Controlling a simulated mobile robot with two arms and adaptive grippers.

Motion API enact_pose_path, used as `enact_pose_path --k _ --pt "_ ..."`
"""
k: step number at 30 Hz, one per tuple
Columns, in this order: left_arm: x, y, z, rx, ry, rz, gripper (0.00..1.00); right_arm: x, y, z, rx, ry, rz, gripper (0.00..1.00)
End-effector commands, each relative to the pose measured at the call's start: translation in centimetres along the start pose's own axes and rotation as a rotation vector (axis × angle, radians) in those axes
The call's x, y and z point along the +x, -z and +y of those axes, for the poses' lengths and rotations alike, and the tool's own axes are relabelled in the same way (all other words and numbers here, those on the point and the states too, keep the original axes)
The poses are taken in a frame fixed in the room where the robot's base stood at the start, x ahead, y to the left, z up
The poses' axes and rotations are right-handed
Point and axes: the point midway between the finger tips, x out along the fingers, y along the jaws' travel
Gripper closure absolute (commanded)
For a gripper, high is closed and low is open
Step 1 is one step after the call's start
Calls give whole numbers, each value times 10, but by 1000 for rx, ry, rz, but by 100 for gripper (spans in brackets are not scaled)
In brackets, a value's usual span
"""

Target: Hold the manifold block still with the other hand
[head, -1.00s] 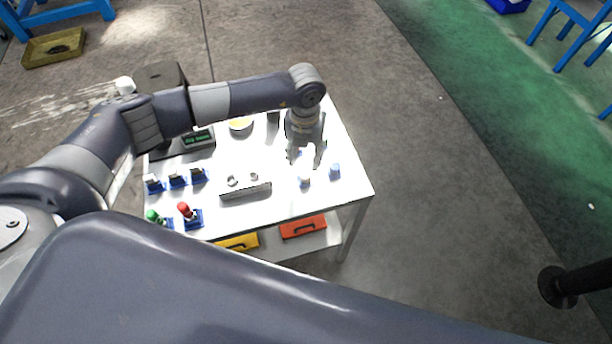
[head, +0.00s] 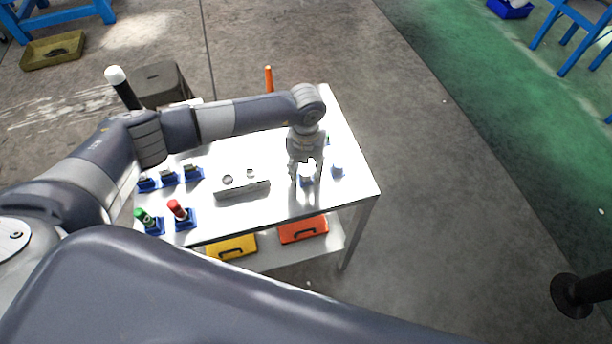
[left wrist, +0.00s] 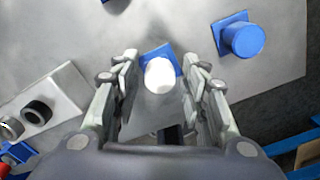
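The manifold block (head: 242,190) is a pale metal bar with two ring-shaped ports on top. It lies on the white table, left of my left gripper (head: 306,182). In the left wrist view, the block (left wrist: 62,92) is at the left edge, partly cut off, outside the fingers. My left gripper (left wrist: 158,68) is open and points down, apart from the block. Between its fingers stands a white-topped round piece (left wrist: 160,76) on a blue base. The fingers show gaps on both sides of it. My right gripper is in neither view.
A blue cylinder on a blue base (head: 338,171) stands just right of my left gripper. Red-topped (head: 178,210) and green-topped (head: 144,216) pieces stand at the front left. The table's right edge is close. Yellow (head: 232,247) and orange (head: 303,229) cases lie below.

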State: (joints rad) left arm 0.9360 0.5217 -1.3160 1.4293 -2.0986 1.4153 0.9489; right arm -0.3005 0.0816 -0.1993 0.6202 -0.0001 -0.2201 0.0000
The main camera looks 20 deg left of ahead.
Motion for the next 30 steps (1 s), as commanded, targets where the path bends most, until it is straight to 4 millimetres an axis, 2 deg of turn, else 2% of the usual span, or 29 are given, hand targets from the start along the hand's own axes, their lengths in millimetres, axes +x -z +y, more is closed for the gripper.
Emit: enact_pose_path --k 3,8,9,17,30 --pt "-1 0 0 0 0 0 60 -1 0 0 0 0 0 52" --pt "-1 0 0 0 0 0 96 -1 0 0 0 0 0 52" --pt "-1 0 0 0 0 0 100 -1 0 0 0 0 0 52" --pt "-4 0 0 0 0 0 100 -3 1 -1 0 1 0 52" --pt "-27 0 0 0 0 0 100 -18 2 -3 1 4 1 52"
